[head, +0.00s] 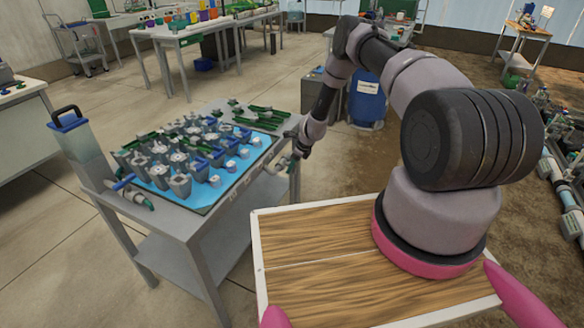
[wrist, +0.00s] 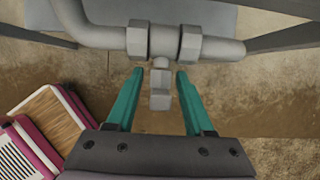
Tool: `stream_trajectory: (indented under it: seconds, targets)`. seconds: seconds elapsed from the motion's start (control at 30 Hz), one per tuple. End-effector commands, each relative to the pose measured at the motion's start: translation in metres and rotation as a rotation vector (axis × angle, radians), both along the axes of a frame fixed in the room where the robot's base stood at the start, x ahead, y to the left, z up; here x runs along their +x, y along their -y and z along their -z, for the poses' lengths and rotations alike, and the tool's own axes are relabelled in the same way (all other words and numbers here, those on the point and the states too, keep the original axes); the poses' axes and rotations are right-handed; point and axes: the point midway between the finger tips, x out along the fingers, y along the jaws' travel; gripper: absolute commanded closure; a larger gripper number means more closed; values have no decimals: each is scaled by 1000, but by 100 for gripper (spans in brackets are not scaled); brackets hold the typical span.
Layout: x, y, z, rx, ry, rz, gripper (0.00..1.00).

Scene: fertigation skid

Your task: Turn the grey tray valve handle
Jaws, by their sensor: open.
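The grey tray valve handle (wrist: 160,98) is a small blocky lever on a short stem. It hangs from the grey valve body (wrist: 160,42) between two hex nuts on a pipe. My gripper (wrist: 159,73) is open, with one teal finger on each side of the handle. Gaps show between the fingers and the handle, so it is not gripped. In the head view my gripper (head: 292,148) is at the right side of the grey cart, beside the pipework (head: 277,166). The handle is too small to make out there.
The grey cart (head: 185,225) carries a blue tray (head: 205,190) crowded with grey fittings and green parts. A blue drum (head: 366,100) stands behind my arm. Pipework lines the right edge. Open floor lies left of the cart.

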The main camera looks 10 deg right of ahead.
Motion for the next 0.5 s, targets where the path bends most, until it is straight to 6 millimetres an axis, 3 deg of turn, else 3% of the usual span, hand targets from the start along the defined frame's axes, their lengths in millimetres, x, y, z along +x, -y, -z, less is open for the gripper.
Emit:
stream_trajectory:
  seconds: [0.33, 0.37, 0.4, 0.5]
  targets:
    - [1, -1, 5, 0, 0, 0, 48]
    - [1, -1, 5, 0, 0, 0, 51]
    - [1, -1, 5, 0, 0, 0, 67]
    - [1, -1, 5, 0, 0, 0, 100]
